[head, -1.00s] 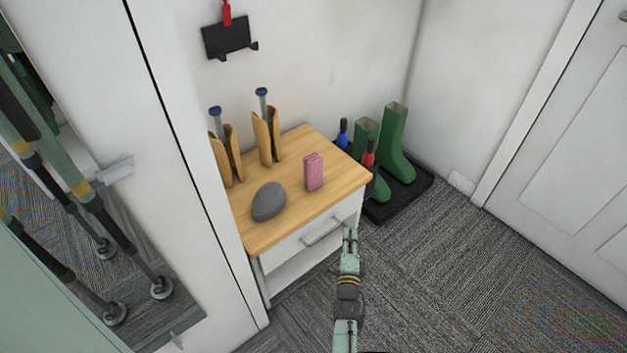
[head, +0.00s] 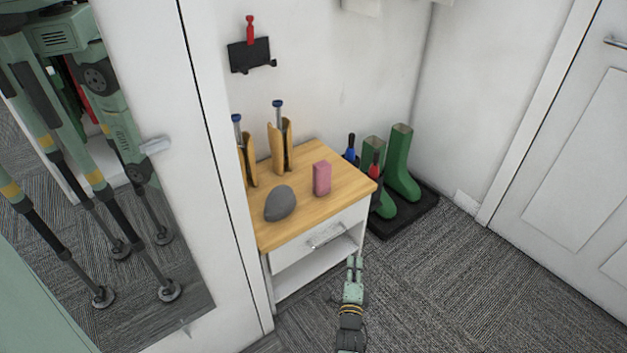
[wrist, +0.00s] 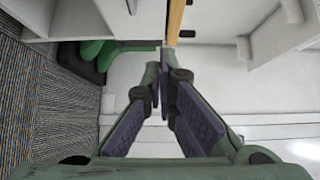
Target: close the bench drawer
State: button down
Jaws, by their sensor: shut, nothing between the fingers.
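The bench (head: 340,185) has a light wooden top and a white body. Its drawer (head: 290,252) has a white front with a silver bar handle (head: 327,236), and the front looks flush or nearly flush under the top. I cannot tell if a small gap is left. My gripper (head: 355,260) is shut and empty, just below and right of the handle in the head view, apart from it. In the wrist view my gripper (wrist: 161,72) has its fingertips together near the wooden top's edge (wrist: 175,22). The handle is not clear in that view.
On the bench top are a grey stone-like object (head: 280,204), a pink block (head: 322,178) and two tan upright holders (head: 281,148). Green boots (head: 400,165) stand on a black tray (head: 405,222) to the right. A mirror (head: 100,200) is at left. Carpet in front is clear.

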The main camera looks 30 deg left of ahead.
jog(key=a+r+n+t+y, duration=0.1)
jog(key=a+r+n+y, duration=0.2)
jog(key=a+r, duration=0.4)
jog(key=a+r+n+t+y+b, duration=0.1)
jog(key=a+r+n+y, duration=0.2)
jog(key=r, duration=2.1)
jog(key=shift+s+a+n, duration=0.45)
jog(key=shift+a+n, duration=0.45)
jog(key=shift+a, duration=1.2)
